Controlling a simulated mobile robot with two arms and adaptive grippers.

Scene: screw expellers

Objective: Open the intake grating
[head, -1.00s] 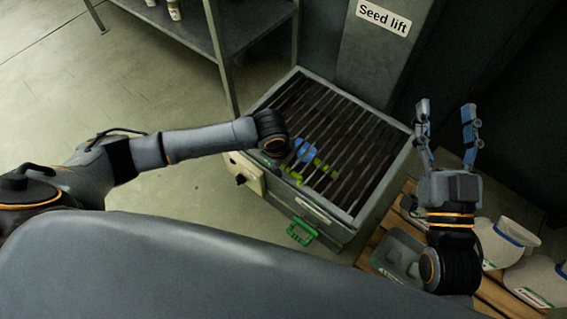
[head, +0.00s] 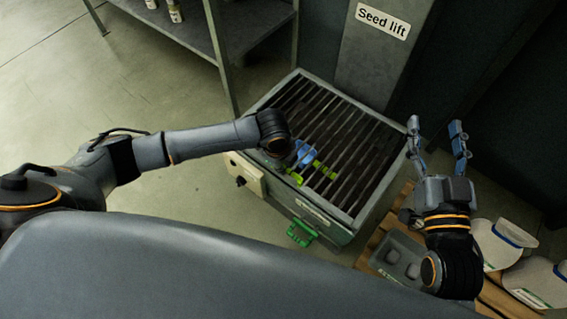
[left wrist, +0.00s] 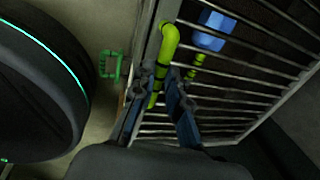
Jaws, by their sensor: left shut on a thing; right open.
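The intake grating (head: 352,128), a frame of dark parallel bars, lies over the grey intake box (head: 330,233) below the "Seed lift" column. It looks closed and flat. A bent yellow-green handle (left wrist: 167,45) stands at its edge in the left wrist view. My left gripper (left wrist: 167,88) is shut on this handle. In the head view my left wrist hides most of this grip, and yellow-green parts (head: 294,178) show beside it. My right gripper (head: 438,134) is open and empty, raised to the right of the box.
A green handle (head: 302,232) sits on the box's front, near a pale control box (head: 245,178) with a black knob. White sacks (head: 503,241) and a grey tray (head: 399,262) are on a wooden pallet at right. A shelf (head: 213,32) stands behind left.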

